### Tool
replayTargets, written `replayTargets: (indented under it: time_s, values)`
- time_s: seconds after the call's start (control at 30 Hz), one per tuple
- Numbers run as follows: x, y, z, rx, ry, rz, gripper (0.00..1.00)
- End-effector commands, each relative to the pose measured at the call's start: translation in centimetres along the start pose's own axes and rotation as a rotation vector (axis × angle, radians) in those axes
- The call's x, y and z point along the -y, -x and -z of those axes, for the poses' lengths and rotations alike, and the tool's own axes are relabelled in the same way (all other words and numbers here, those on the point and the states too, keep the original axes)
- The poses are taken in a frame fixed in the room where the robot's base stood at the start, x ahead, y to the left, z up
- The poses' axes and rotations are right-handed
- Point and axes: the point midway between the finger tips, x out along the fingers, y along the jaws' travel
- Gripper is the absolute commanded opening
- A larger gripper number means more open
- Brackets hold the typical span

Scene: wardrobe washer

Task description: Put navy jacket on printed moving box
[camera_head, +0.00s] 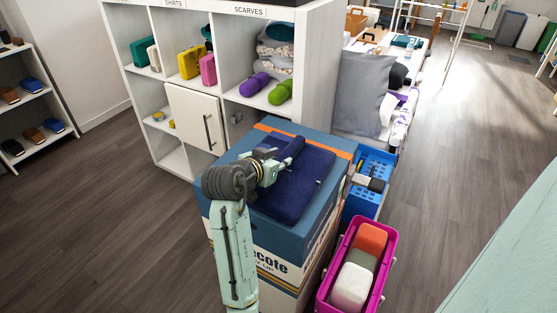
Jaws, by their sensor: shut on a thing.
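The navy jacket (305,188) is a folded dark blue bundle on the top face of the printed moving box (258,143). The box is blue with an orange stripe and a cream, lettered lower side. My gripper (287,158) is at the jacket's upper left part, shut on a raised fold of it. My arm comes up from the bottom and hides part of the box's left side and top. The fingertips are small and partly hidden by the fabric. The jacket appears to rest on the box top, within its edges.
A white shelf unit (317,70) with scarves and cases stands behind the box. A magenta bin (386,268) and a blue crate (361,203) stand close at its right. A shoe rack (25,100) is at the far left. Floor (95,215) at left is clear.

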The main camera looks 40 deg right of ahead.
Motion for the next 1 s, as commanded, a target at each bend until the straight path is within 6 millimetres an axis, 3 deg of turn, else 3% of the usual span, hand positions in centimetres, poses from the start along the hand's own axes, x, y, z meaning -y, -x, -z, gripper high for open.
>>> replayTargets:
  time_s: [0.03, 0.07, 0.33, 0.73, 0.87, 1.0]
  values:
    - [0.0, -0.1, -0.1, -0.004, -0.001, 0.001, 0.0]
    - [0.0, -0.1, -0.2, 0.001, 0.0, -0.001, 0.29]
    - [0.0, -0.1, -0.2, 0.001, 0.0, 0.0, 0.47]
    - [0.1, 0.3, 0.1, -0.001, 0.0, 0.001, 0.48]
    - [0.2, 2.2, 0.0, -0.002, 0.0, 0.005, 0.48]
    - [0.2, 5.3, 0.0, -0.003, 0.0, 0.005, 0.48]
